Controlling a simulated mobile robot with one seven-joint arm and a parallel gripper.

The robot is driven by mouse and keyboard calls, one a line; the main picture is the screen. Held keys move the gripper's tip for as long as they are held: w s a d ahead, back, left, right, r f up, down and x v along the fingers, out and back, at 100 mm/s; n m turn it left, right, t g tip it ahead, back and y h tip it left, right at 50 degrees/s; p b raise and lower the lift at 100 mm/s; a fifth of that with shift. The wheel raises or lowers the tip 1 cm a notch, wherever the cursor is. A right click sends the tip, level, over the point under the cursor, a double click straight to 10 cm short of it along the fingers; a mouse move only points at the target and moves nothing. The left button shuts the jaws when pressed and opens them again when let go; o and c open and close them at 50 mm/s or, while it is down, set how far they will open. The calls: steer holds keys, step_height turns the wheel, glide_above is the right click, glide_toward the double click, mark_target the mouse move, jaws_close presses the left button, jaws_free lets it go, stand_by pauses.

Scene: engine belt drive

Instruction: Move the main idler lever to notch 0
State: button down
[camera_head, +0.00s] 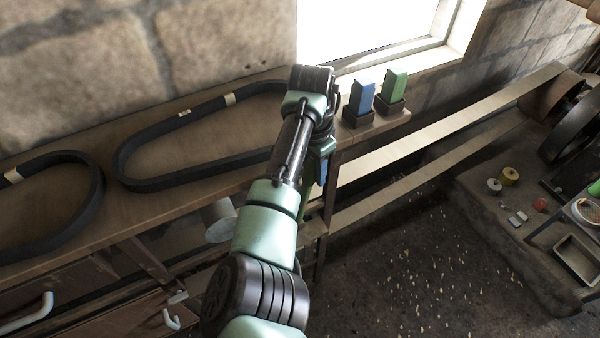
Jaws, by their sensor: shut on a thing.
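My arm reaches from the bottom of the head view to the end of the bench, and its end points down there. My gripper (320,168) is small, dark and partly hidden by my own forearm. It is shut at the thin green upright bar beside the bench end, which I take to be the main idler lever (330,191). A small blue patch shows at the gripper. The fingertips and the contact are not clear. The lever's notches and their numbers cannot be made out.
A wooden bench (60,205) along the wall holds two black belts (150,183) (90,215). A blue block (361,96) and a green block (394,87) stand in holders near its right end. A long flat belt (440,128) runs right to dark pulleys (570,125). Open floor lies below.

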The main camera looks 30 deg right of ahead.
steer(key=d, duration=0.1)
steer(key=d+y+b, duration=0.1)
steer(key=shift+d+f, duration=0.3)
steer(key=c, duration=0.5)
jaws_free()
steer(key=shift+d+f+y, duration=0.1)
steer(key=shift+y, duration=0.2)
step_height(320, 180, up, 13)
steer(key=b, duration=0.1)
steer(key=shift+s+d+b, duration=0.2)
steer(key=shift+s+b, duration=0.15)
steer(key=shift+b, duration=0.05)
